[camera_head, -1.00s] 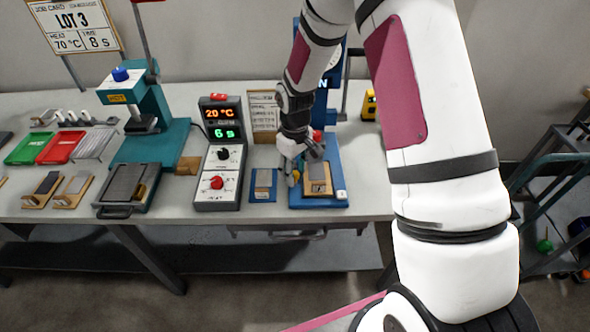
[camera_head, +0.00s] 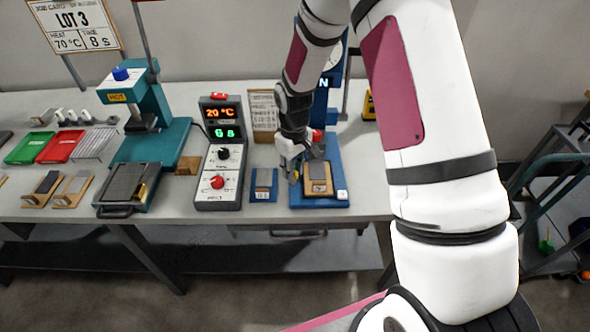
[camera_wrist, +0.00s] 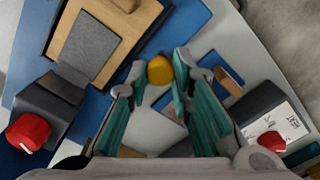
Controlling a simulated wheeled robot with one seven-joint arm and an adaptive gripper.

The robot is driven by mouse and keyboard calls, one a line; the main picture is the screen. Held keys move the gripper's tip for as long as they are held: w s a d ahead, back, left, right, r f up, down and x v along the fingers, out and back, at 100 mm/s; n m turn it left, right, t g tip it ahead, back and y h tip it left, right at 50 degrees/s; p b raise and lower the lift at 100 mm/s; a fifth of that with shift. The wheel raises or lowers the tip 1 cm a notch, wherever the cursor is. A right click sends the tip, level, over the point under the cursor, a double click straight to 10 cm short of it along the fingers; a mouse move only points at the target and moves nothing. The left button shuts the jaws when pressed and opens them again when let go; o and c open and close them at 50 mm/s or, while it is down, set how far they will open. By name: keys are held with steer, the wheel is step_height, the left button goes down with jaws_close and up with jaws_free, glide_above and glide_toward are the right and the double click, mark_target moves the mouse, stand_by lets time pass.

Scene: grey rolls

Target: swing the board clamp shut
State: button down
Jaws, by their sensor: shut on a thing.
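A yellow knob (camera_wrist: 160,70), apparently the clamp's handle, sits between the fingertips of my gripper (camera_wrist: 158,82) in the wrist view. The gripper is shut on it. In the head view my gripper (camera_head: 293,172) is low at the left side of the blue fixture base (camera_head: 337,196). The wooden board (camera_head: 318,187) with a grey pad lies on that base. The board (camera_wrist: 128,42) and its grey pad (camera_wrist: 88,45) also show at the upper left of the wrist view, apart from the fingers. The clamp's arm and hinge cannot be made out.
A red knob (camera_wrist: 28,131) on a dark block is left of my fingers. The teal press (camera_head: 165,135) is farther left.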

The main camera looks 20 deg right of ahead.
steer(key=a+m, duration=0.1)
steer(key=m, duration=0.1)
steer(key=w+m+b, duration=0.1)
steer(key=m, duration=0.1)
steer(key=shift+a, duration=0.35)
steer(key=m, duration=0.2)
steer(key=w+a+m+b, duration=0.1)
steer(key=shift+w+m, duration=0.2)
steer(key=shift+m, duration=0.2)
steer(key=m, duration=0.1)
steer(key=w+m, duration=0.1)
steer(key=shift+a+m+b, duration=0.25)
steer(key=shift+m+b, duration=0.05)
steer(key=shift+b, duration=0.1)
steer(key=shift+w+m+b, duration=0.15)
steer(key=shift+w+m, duration=0.3)
steer(key=shift+m, duration=0.45)
steer(key=shift+w+m+b, duration=0.15)
steer(key=shift+w+m, duration=0.25)
steer(key=shift+m, duration=0.5)
steer(key=c, duration=1.4)
jaws_free()
steer(key=shift+r, duration=0.1)
